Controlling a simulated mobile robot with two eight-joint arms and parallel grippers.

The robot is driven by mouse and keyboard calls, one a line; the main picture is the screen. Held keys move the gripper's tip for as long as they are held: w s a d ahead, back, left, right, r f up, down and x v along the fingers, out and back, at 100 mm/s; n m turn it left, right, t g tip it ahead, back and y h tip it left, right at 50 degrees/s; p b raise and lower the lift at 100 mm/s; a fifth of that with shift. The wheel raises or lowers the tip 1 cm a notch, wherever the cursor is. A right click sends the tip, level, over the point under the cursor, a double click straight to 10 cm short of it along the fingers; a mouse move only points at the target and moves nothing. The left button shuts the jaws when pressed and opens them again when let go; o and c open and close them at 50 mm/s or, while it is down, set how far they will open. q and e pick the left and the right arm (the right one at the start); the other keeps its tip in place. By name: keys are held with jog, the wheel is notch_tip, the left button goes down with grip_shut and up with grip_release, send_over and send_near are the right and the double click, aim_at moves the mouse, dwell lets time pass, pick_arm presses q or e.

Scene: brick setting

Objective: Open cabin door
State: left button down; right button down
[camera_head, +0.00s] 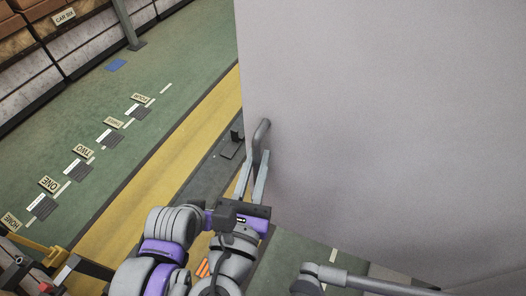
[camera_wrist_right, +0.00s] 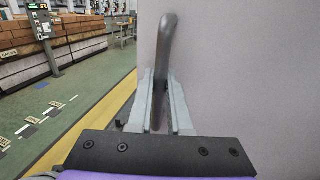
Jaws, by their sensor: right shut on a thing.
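The cabin door (camera_head: 385,120) is a large plain light-grey panel filling the right of the head view. Its grey bar handle (camera_head: 262,130) stands out near the panel's left edge. My right gripper (camera_head: 256,160) is at the handle, with its two fingers on either side of the bar. In the right wrist view the handle (camera_wrist_right: 166,40) rises upright between the fingers (camera_wrist_right: 161,88), which are closed on it. The door's far edge and hinges are not visible. My left gripper is not in view.
A green floor (camera_head: 185,65) with a yellow strip (camera_head: 185,147) and several labelled floor plates lies open left of the door. Brick-stacked shelving (camera_head: 45,45) stands at the far left. A grey horizontal bar (camera_head: 370,282) is low at the bottom right.

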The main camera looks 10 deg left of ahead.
aim_at(262, 104)
dwell(0.3)
jog(key=c, duration=0.8)
grip_release()
jog(key=shift+c, duration=0.2)
notch_tip(262, 104, up, 10)
jog(key=shift+f, duration=0.1)
notch_tip(262, 104, down, 10)
jog(key=shift+r, duration=0.1)
jog(key=shift+w, duration=0.25)
